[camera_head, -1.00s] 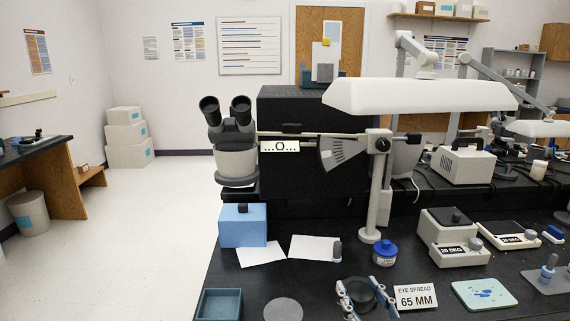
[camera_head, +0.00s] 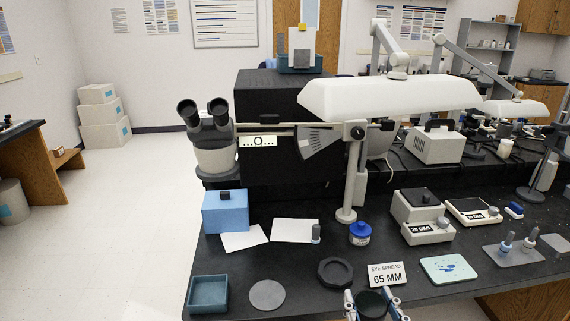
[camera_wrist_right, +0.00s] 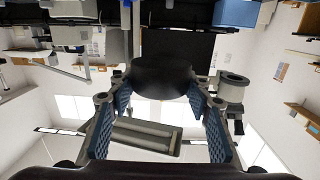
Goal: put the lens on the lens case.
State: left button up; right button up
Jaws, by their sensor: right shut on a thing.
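The lens, a dark round disc (camera_head: 373,303), is between the fingers of my right gripper (camera_head: 374,304) at the bottom of the head view. In the right wrist view the lens (camera_wrist_right: 163,76) sits between the blue-padded fingertips of the right gripper (camera_wrist_right: 160,84), which is shut on it. A dark octagonal piece with a round recess (camera_head: 335,272) lies on the bench just left of and beyond the gripper; it may be the lens case, but I cannot tell surely. The held lens is apart from it. My left gripper is not in view.
An eye-spread sign (camera_head: 386,275) stands close beyond the gripper. A grey disc (camera_head: 267,295) and a teal open tray (camera_head: 208,293) lie to the left.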

jog(key=shift+w+f, duration=0.15)
jog(key=w+a+f+n+y+b, duration=0.25)
jog(key=w+f+b, duration=0.5)
jog(key=w, duration=0.45)
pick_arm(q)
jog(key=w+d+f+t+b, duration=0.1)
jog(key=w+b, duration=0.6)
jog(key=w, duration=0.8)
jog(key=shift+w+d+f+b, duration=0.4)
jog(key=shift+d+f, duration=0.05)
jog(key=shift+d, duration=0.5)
pick_arm(e)
jog(key=w+d+r+y, duration=0.1)
jog(key=w+d+r, duration=0.1)
jog(key=w, duration=1)
jog(key=shift+w+d, duration=0.25)
jog(key=shift+d, duration=0.4)
jog(key=shift+y, duration=0.25)
